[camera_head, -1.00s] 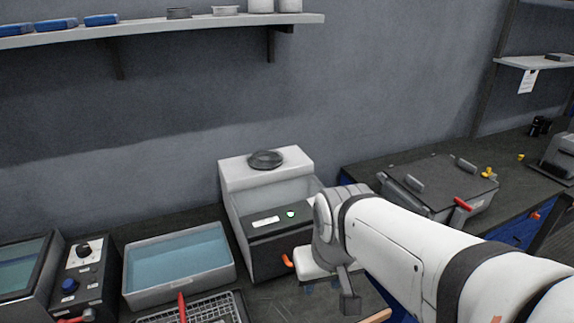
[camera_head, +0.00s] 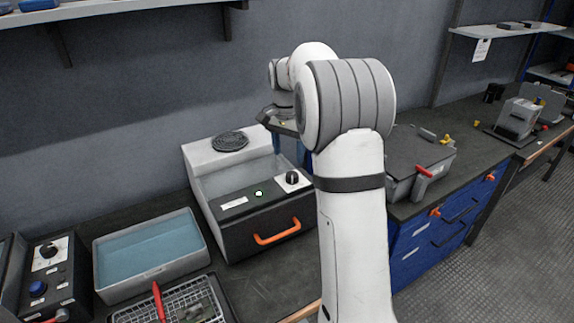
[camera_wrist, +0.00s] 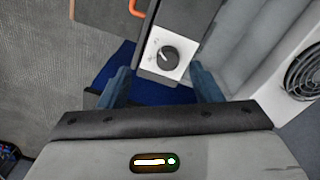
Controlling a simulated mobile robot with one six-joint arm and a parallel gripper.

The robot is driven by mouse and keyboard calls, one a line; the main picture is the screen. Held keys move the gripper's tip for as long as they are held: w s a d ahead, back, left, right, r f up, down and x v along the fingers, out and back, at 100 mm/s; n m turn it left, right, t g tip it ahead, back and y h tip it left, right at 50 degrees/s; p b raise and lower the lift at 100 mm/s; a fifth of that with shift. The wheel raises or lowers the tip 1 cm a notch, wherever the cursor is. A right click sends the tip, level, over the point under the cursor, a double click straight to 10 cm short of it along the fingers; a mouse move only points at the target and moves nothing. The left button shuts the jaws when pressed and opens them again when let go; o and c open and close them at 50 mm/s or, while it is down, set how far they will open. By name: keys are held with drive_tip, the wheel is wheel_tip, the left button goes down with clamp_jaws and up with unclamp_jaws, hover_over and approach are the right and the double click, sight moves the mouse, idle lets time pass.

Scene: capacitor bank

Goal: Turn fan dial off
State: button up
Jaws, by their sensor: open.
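The fan dial (camera_head: 292,177) is a black round knob on a white plate at the front right of the white and dark fan unit (camera_head: 228,160). In the wrist view the dial (camera_wrist: 167,57) sits near the top centre, with a pale pointer mark on the knob. My gripper (camera_wrist: 165,88) is open and empty, its two blue fingers spread to either side below the dial, not touching it. In the head view my arm hides most of the gripper, which is above and right of the unit.
An orange handle (camera_head: 277,231) projects from the unit's front. A round fan grille (camera_head: 230,141) is on its back top. A water tray (camera_head: 152,252) and a wire basket (camera_head: 172,304) stand to the left. A grey case (camera_head: 420,158) with red latches is to the right.

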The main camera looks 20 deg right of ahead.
sight(292, 174)
drive_tip(key=w, duration=0.1)
drive_tip(key=d+f, duration=0.1)
drive_tip(key=w+m, duration=0.1)
drive_tip(key=shift+w+d+f, duration=0.25)
drive_tip(key=shift+w+d, duration=0.05)
drive_tip(key=shift+w, duration=0.05)
drive_tip(key=shift+w+d+f+g, duration=0.15)
drive_tip(key=shift+w+f+g, duration=0.05)
drive_tip(key=shift+f+g, duration=0.1)
drive_tip(key=f, duration=0.7)
drive_tip(key=shift+s+d+f, duration=0.15)
drive_tip(key=shift+s+f, duration=0.05)
drive_tip(key=shift+f, duration=0.05)
